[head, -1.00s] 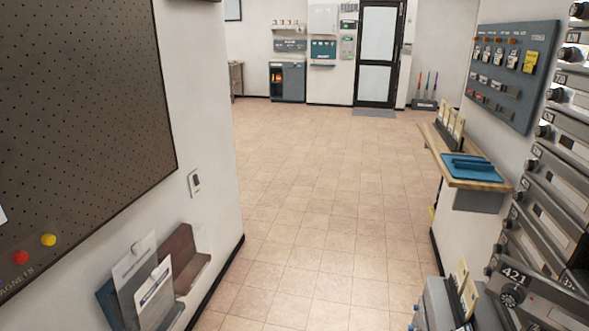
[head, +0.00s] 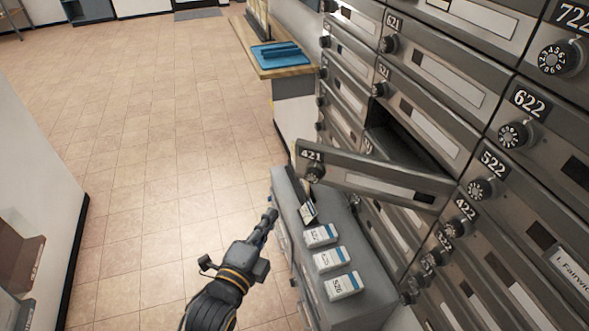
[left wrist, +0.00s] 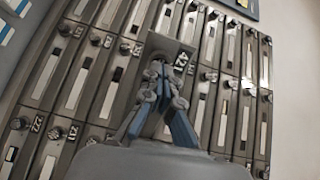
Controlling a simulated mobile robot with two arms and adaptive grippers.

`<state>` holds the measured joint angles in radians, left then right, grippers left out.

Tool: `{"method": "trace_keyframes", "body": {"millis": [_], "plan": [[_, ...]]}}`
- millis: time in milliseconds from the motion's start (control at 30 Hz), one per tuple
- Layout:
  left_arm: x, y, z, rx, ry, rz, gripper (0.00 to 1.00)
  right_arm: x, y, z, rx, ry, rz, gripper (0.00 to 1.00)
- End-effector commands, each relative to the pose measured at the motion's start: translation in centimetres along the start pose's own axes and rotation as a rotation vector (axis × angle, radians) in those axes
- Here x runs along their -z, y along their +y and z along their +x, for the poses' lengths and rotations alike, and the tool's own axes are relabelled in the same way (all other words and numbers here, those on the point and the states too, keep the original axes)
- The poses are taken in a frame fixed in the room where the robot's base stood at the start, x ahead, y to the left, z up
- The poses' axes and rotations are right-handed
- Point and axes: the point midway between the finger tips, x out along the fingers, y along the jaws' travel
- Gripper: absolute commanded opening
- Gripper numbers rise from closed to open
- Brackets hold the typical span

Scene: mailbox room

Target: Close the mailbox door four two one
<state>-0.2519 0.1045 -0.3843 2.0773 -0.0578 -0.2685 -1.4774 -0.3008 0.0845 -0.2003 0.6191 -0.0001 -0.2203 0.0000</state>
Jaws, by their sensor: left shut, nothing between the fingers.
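Mailbox door 421 (head: 375,183) stands open in the head view. It swings out from the wall of mailboxes, hinged at its right, with its number plate and knob at the free left end. The dark opening (head: 405,150) shows above and behind it. My left gripper (head: 269,217) is shut and empty, low and left of the door's free end, apart from it in the head view. My right gripper is not in view.
A grey cabinet (head: 345,262) with several small labelled boxes stands below the door. Closed mailboxes (head: 520,150) fill the right side. A wooden shelf (head: 289,68) with a blue tray is beyond. Tiled floor (head: 150,150) at the left is clear.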

Motion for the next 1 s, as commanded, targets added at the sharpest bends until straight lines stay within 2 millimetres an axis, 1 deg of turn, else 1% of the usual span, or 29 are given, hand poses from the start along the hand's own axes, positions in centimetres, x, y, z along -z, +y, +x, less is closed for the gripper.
{"method": "trace_keyframes", "body": {"millis": [33, 133, 267, 400, 600, 700, 800, 1000], "plan": [[0.1, -1.1, -0.1, 0.020, 0.003, 0.021, 0.00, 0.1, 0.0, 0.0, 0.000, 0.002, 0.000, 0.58], [0.3, -2.0, 0.3, 0.036, 0.005, 0.040, 0.00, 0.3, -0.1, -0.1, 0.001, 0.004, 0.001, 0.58], [0.3, -2.2, 2.1, 0.037, 0.004, 0.039, 0.00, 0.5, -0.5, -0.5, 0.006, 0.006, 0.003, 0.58], [0.3, -2.4, 5.0, 0.038, 0.004, 0.038, 0.00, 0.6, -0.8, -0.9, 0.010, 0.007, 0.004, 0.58], [0.3, -2.4, 9.3, 0.035, 0.004, 0.036, 0.00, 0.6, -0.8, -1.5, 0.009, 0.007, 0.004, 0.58], [0.3, -2.5, 11.1, 0.036, 0.005, 0.035, 0.00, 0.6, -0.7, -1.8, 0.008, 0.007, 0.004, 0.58], [0.3, -2.4, 12.4, 0.034, 0.005, 0.036, 0.00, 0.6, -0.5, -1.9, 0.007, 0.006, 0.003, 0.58], [0.3, -2.3, 13.6, 0.034, 0.004, 0.037, 0.00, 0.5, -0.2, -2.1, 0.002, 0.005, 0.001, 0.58]]}}
